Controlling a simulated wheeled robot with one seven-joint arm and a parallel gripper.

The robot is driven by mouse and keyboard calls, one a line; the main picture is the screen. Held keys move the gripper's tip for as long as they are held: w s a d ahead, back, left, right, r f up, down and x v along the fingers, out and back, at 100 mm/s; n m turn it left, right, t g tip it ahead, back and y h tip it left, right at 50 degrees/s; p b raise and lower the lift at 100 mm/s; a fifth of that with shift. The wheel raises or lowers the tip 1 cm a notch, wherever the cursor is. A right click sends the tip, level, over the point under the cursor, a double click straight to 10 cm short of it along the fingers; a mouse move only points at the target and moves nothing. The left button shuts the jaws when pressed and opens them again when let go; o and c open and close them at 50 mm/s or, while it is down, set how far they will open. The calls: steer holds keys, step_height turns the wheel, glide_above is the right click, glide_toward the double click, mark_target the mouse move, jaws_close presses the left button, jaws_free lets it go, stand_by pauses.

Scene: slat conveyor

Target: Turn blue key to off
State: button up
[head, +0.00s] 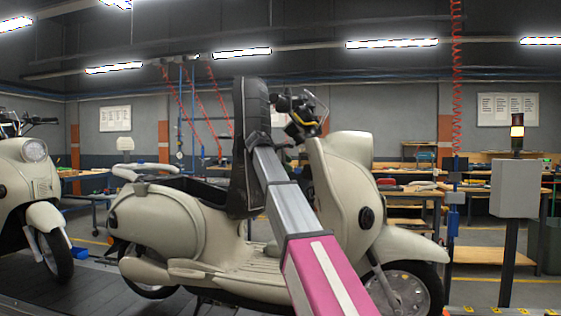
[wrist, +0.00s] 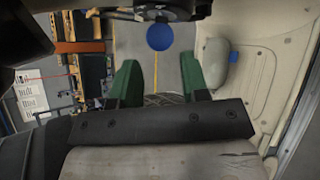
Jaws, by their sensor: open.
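A cream scooter (head: 185,222) stands side-on in the head view, with its black seat (head: 250,120) tipped upright. My arm reaches up across it towards the dark handlebar area. My gripper (wrist: 158,84) shows in the wrist view as two green fingers, spread apart with nothing between them. I cannot make out its fingertips in the head view. A round blue disc (wrist: 159,37) shows above the fingers in the wrist view; I cannot tell whether it is the blue key. No blue key is clear in the head view.
A dark strip with bolts (wrist: 160,125) crosses the wrist view just below the fingers. A second scooter (head: 30,185) stands at the left. A grey box on a post with a signal light (head: 515,188) stands at the right. Workbenches line the back.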

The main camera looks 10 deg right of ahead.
mark_target(296, 170)
steer(key=shift+x, duration=2.6)
